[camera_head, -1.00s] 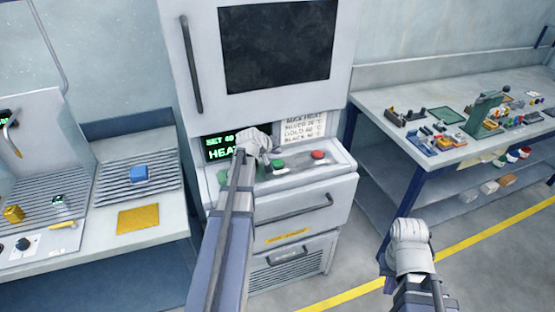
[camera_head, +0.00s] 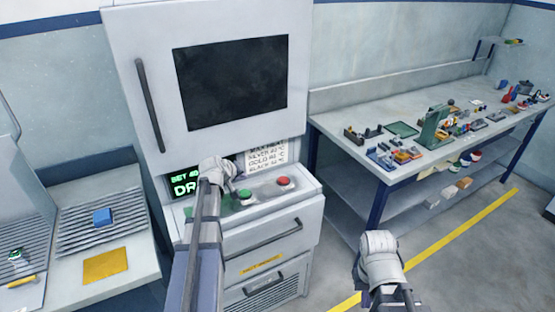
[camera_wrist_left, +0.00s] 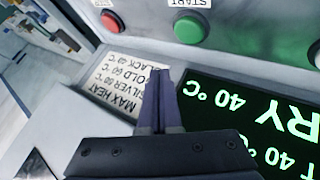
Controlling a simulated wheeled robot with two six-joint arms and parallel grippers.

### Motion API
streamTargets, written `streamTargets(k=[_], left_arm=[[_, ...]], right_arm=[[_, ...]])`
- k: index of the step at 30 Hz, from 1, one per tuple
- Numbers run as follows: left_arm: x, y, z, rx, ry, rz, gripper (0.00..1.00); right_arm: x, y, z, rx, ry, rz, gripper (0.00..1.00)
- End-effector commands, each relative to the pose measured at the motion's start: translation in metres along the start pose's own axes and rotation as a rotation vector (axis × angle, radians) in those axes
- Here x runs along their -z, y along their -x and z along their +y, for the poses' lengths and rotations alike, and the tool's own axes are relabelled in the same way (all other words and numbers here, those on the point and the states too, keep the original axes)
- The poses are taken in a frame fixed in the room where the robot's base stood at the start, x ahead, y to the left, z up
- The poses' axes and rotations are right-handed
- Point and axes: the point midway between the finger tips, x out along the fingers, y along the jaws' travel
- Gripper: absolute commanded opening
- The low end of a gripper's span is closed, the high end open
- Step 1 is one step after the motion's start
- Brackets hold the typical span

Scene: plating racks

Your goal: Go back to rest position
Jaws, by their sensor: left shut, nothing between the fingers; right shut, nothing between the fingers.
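My left gripper (camera_head: 222,168) is in front of the oven's control panel, up and left of the green button (camera_head: 245,195). In the left wrist view its fingers (camera_wrist_left: 161,78) are together and empty, in front of the max heat label (camera_wrist_left: 125,85) and the lit display (camera_wrist_left: 250,110). The display (camera_head: 185,184) shows green text starting "SET 40" and "DR", partly hidden by my left arm. My right gripper (camera_head: 379,243) hangs low in front of the floor, right of the oven, with nothing visible in it.
The oven (camera_head: 300,215) has a red button (camera_head: 284,183) and a closed door (camera_head: 135,30) above the panel. A bench with a blue block (camera_head: 103,217) and a yellow mat (camera_head: 106,265) stands left. A cluttered table (camera_head: 345,148) stands right. Floor is open near the yellow line (camera_head: 450,238).

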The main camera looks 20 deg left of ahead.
Motion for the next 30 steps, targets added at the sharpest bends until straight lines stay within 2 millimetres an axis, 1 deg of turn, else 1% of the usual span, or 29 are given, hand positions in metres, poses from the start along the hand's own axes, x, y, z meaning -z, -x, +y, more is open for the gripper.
streamTargets(k=[3, 5, 8, 11, 12, 14, 15, 17, 18, 20, 21, 24, 25, 27, 30], left_arm=[[-0.001, 0.0, 0.001, 0.0, -0.002, -0.002, 0.0], [-0.008, 0.0, 0.005, 0.0, -0.015, -0.015, 0.0], [-0.04, -0.001, 0.024, 0.005, -0.076, -0.075, 0.0], [-0.097, 0.001, 0.054, 0.017, -0.189, -0.182, 0.0], [-0.124, 0.004, 0.066, 0.025, -0.245, -0.233, 0.0], [-0.166, 0.011, 0.081, 0.041, -0.337, -0.311, 0.0], [-0.193, 0.017, 0.089, 0.053, -0.399, -0.363, 0.0], [-0.234, 0.029, 0.099, 0.074, -0.496, -0.44, 0.0], [-0.26, 0.039, 0.103, 0.09, -0.561, -0.488, 0.0], [-0.296, 0.055, 0.107, 0.116, -0.656, -0.557, 0.0], [-0.318, 0.066, 0.108, 0.135, -0.718, -0.598, 0.0], [-0.361, 0.093, 0.106, 0.183, -0.857, -0.686, 0.0], [-0.372, 0.101, 0.104, 0.197, -0.894, -0.708, 0.0], [-0.392, 0.117, 0.101, 0.227, -0.97, -0.751, 0.0], [-0.41, 0.134, 0.095, 0.263, -1.047, -0.792, 0.0]], right_arm=[[0.0, 0.0, 0.0, 0.0, 0.0, 0.0, 0.0], [0.0, 0.0, 0.0, 0.0, 0.0, 0.0, 0.0], [0.0, 0.0, 0.0, 0.0, 0.0, 0.0, 0.0], [0.0, 0.0, 0.0, 0.0, 0.0, 0.0, 0.0], [0.0, 0.0, 0.0, 0.0, 0.0, 0.0, 0.0], [0.0, 0.0, 0.0, 0.0, 0.0, 0.0, 0.0], [0.0, 0.0, 0.0, 0.0, 0.0, 0.0, 0.0], [0.0, 0.0, 0.0, 0.0, 0.0, 0.0, 0.0], [0.0, 0.0, 0.0, 0.0, 0.0, 0.0, 0.0], [0.0, 0.0, 0.0, 0.0, 0.0, 0.0, 0.0], [0.0, 0.0, 0.0, 0.0, 0.0, 0.0, 0.0], [0.0, 0.0, 0.0, 0.0, 0.0, 0.0, 0.0], [0.0, 0.0, 0.0, 0.0, 0.0, 0.0, 0.0], [0.0, 0.0, 0.0, 0.0, 0.0, 0.0, 0.0], [0.0, 0.0, 0.0, 0.0, 0.0, 0.0, 0.0]])
